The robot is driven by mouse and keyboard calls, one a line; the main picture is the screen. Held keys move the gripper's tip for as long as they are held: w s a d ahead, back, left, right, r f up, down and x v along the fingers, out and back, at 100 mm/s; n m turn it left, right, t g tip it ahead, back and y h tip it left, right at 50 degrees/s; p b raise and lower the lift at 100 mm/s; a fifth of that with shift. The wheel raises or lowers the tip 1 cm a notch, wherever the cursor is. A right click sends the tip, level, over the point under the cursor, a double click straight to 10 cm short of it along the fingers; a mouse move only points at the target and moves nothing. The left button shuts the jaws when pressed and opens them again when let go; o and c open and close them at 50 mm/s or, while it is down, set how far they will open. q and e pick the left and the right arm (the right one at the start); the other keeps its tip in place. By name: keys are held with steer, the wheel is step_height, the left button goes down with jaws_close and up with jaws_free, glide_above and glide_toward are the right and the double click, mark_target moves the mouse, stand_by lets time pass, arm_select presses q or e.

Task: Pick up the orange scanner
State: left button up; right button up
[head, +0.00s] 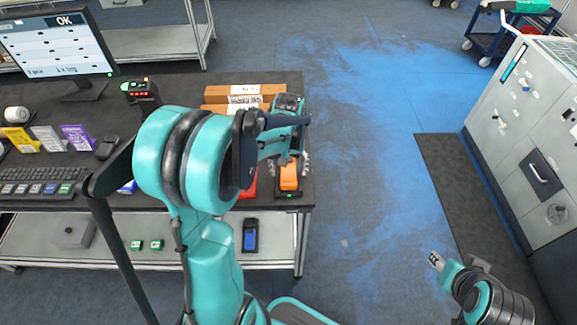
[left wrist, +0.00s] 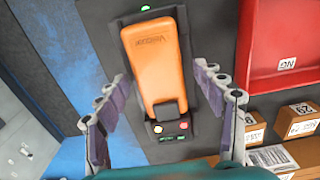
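The orange scanner (head: 289,178) lies in its black cradle (head: 287,195) at the right front corner of the dark table. In the left wrist view the orange scanner (left wrist: 153,62) fills the upper middle, with the cradle's green light above it. My left gripper (head: 290,162) is over the scanner, its fingers spread. In the left wrist view the fingers of the left gripper (left wrist: 163,98) stand on both sides of the scanner, apparently clear of it. My right gripper (head: 437,261) is at the lower right, away from the table; its fingers are too small to read.
Cardboard boxes (head: 246,92) lie behind my left gripper. A red tray (left wrist: 285,50) marked NG is beside the cradle, mostly hidden by my arm in the head view. A monitor (head: 58,45) and keyboard (head: 42,183) are at left. The blue floor right of the table is clear.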

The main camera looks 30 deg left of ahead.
arm_select(q)
steer(key=c, duration=1.3)
steer(key=shift+r, duration=0.1)
steer(key=shift+c, duration=0.2)
